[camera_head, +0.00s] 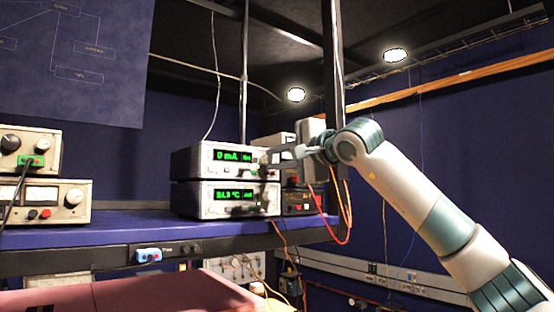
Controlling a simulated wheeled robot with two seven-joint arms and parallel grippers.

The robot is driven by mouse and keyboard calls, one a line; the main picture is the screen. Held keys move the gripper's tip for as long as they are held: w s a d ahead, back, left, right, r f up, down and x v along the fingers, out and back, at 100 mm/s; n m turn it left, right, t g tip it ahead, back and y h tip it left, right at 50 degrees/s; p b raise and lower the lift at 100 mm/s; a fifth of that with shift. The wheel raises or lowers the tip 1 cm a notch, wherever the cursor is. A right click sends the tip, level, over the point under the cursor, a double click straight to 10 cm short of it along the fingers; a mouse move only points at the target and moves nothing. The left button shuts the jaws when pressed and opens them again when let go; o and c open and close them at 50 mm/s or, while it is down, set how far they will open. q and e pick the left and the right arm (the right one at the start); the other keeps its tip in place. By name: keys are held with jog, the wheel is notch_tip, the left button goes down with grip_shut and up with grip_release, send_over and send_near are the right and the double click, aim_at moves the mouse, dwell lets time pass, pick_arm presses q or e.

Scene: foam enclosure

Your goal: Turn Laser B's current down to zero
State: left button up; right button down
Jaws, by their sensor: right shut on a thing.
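Two silver controllers are stacked on a blue shelf (120,232). The upper controller (190,161) shows "0 mA" in green with a small "On" beside it. The lower controller (190,200) shows a green temperature reading in °C. I cannot read a label naming either as Laser B. My right gripper (268,158) reaches in from the right and is shut on the knob at the right end of the upper controller's front. My left gripper is out of view.
Older instruments with dials (45,198) stand at the left of the shelf. A metal post (336,70) rises close behind my right wrist. Pink surface (120,297) lies below.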

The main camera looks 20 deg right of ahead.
jog(key=shift+f, duration=0.1)
jog(key=c, duration=1.6)
grip_release()
